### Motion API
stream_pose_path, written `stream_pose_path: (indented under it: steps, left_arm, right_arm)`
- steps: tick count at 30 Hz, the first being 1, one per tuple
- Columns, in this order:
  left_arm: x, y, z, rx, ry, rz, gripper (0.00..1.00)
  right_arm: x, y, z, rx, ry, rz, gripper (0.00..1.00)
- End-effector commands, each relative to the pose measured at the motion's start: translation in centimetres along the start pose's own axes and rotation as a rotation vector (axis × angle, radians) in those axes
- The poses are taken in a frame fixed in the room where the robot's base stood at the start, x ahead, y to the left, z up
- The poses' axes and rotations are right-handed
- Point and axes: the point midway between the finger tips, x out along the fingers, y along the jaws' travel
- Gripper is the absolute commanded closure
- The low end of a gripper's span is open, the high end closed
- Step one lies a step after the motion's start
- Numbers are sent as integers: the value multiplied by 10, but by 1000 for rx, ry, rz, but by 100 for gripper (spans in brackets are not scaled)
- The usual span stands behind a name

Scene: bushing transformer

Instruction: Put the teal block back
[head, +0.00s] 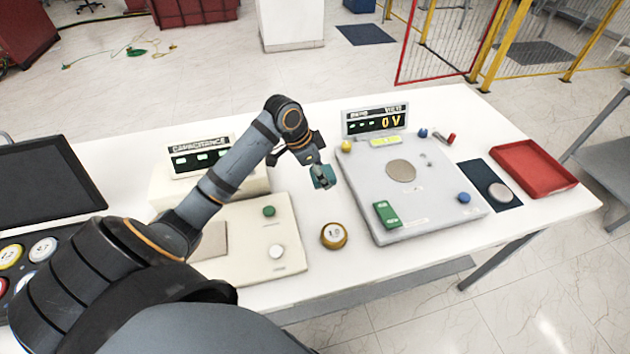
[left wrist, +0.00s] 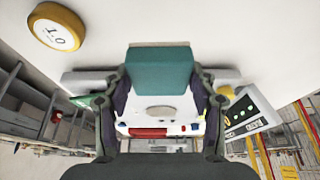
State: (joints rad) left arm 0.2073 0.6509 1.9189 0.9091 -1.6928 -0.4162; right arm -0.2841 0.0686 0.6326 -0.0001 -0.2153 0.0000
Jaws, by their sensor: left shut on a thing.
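The teal block (head: 325,180) is held in the air by my left gripper (head: 317,172), above the white table between the two instruments. In the left wrist view the teal block (left wrist: 160,72) sits between the two fingers of my left gripper (left wrist: 160,88), which is shut on it. Its lower part is partly hidden by the gripper in the head view. My right gripper is in neither view.
A brass-coloured weight (head: 334,236) marked 1.0 stands below the gripper. Left is the capacitance unit (head: 245,260). A red tray (head: 570,183) lies far right.

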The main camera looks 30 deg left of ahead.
Motion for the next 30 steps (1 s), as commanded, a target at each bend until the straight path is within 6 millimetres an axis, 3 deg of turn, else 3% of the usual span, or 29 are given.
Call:
stream_pose_path:
  steps: [4, 11, 20, 29, 30]
  left_arm:
    - [18, -19, 14, -1, 0, 0, 72]
    - [26, -25, 19, 1, 2, -1, 72]
    - [58, -29, 34, 1, 0, 1, 72]
    - [62, -29, 36, 2, 0, -1, 72]
    - [62, -29, 36, 2, 0, -1, 39]
  right_arm:
    - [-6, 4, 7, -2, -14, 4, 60]
    - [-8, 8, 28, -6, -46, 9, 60]
    - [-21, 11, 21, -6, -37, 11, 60]
    - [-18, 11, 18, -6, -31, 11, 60]
    - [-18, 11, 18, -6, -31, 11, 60]
